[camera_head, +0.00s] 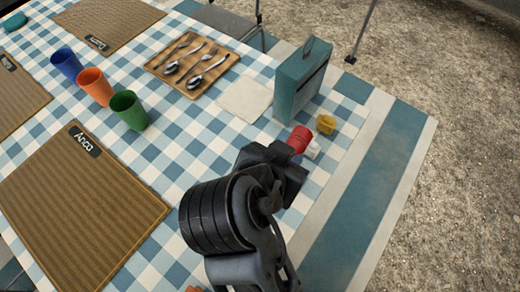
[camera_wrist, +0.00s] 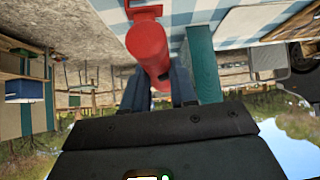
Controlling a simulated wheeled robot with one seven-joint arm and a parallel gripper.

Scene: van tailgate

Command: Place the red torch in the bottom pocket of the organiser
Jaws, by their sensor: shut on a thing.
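The red torch (camera_head: 299,139) is held in my gripper (camera_head: 287,158), just in front of the teal upright organiser (camera_head: 296,88). In the wrist view the red torch (camera_wrist: 148,48) runs up from between the fingers of my gripper (camera_wrist: 158,88), which are shut on it. The teal organiser (camera_wrist: 203,62) stands beside the torch there, with a gap between them. The organiser's pockets cannot be made out in either view.
A yellow item (camera_head: 326,124) and a small white item (camera_head: 313,149) are close to the torch. A napkin (camera_head: 244,98), a cutlery tray (camera_head: 164,68) and blue, orange and green cups (camera_head: 129,110) lie left. The checked cloth's edge is close on the right.

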